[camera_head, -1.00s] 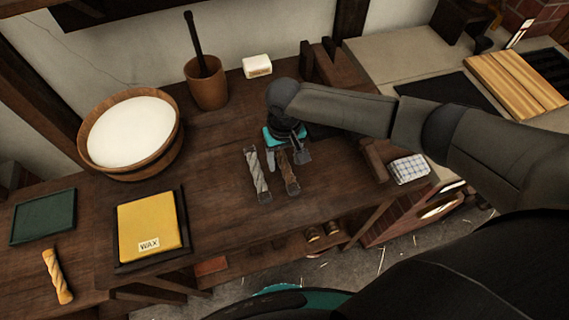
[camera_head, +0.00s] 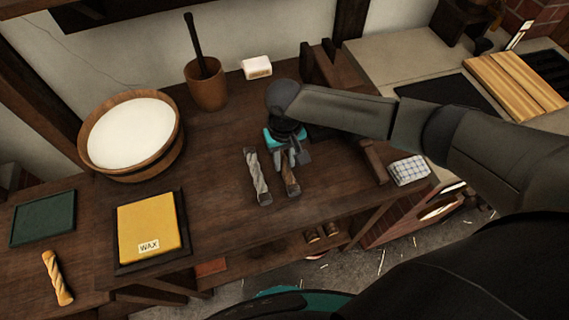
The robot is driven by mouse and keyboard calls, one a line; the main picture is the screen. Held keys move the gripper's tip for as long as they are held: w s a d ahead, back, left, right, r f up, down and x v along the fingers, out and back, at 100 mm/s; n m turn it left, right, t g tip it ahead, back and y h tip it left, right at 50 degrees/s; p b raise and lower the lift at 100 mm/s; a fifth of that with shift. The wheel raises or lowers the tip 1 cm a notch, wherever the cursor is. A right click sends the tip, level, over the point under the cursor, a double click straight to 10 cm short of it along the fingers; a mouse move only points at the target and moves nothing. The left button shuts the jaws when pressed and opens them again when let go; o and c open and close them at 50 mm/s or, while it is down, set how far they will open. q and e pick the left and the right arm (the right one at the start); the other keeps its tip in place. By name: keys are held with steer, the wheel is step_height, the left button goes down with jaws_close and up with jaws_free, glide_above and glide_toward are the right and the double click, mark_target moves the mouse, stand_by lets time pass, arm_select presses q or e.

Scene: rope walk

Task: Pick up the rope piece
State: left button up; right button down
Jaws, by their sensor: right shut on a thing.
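Three short twisted rope pieces show. A grey rope piece (camera_head: 258,178) lies on the bench at the middle. A brown rope piece (camera_head: 291,180) lies just to its right, its upper part hidden by my gripper. A tan rope piece (camera_head: 58,278) lies at the far lower left. My right gripper (camera_head: 289,162) reaches down from above and is shut on the brown rope piece, which still appears at bench level. The left gripper is not in view.
A yellow wax block (camera_head: 150,226) sits in a dark tray, with a green tray (camera_head: 43,219) to its left. A wooden tub (camera_head: 133,135), a mortar (camera_head: 206,86) and a white block (camera_head: 257,66) stand behind. A checked cloth (camera_head: 409,170) lies right. The bench between is clear.

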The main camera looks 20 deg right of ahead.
mark_target(285, 164)
steer(key=shift+r, duration=0.1)
step_height(285, 164, up, 20)
steer(key=p, duration=0.3)
steer(key=c, duration=1.2)
jaws_free()
jaws_close()
